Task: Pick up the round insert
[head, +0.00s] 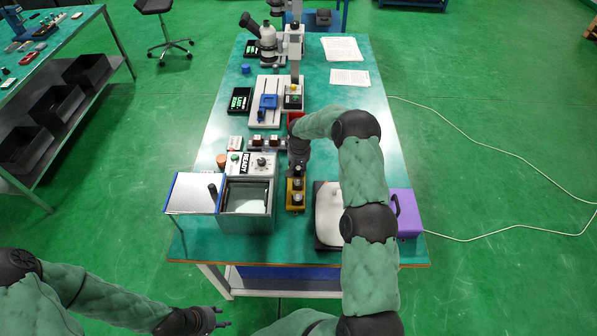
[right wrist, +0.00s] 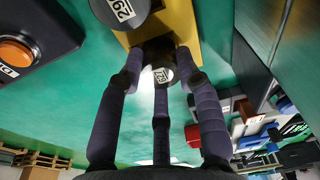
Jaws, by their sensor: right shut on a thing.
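A yellow holder (head: 295,208) stands on the green table, with dark round inserts in it. My right gripper (head: 298,170) is over the holder's far end. In the right wrist view, its fingers (right wrist: 160,70) are closed around a dark round insert (right wrist: 164,77) with a white number label. This insert is right by the edge of the yellow holder (right wrist: 188,30); whether it is clear of its seat I cannot tell. Another labelled insert (right wrist: 120,10) sits in the holder beside it. My left gripper (head: 222,318) is open and empty, low in front of the table.
An open metal-walled box (head: 246,222) and a panel marked READY (head: 238,165) stand left of the holder. A dark tray with a pale piece (head: 330,215) and a purple box (head: 408,213) lie to the right. A microscope (head: 267,42) and papers (head: 342,49) are at the back.

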